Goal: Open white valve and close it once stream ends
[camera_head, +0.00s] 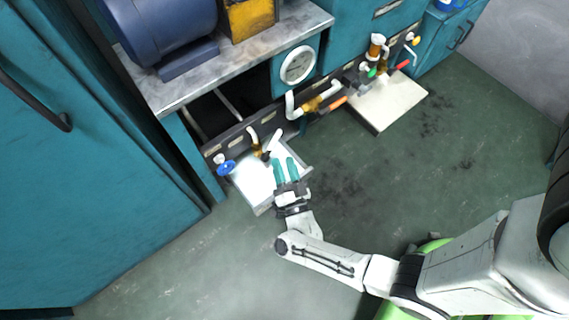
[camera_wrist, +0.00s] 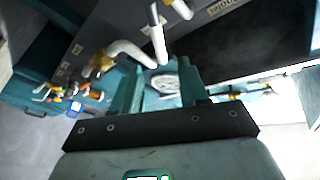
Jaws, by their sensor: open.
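A white valve handle (camera_head: 274,141) stands on the pipework under the bench, above a white tray (camera_head: 247,186), in the head view. My gripper (camera_head: 283,163) has two teal fingers, spread apart, just below the handle and over the tray. Nothing shows held between them. In the wrist view the open fingers (camera_wrist: 160,78) point toward the machine, and a white rod-like part (camera_wrist: 157,34) shows just beyond and above them. I cannot tell whether it is the handle or a pipe. No stream is clearly visible.
A blue round valve (camera_head: 226,168) is left of the handle. The floor in front is open.

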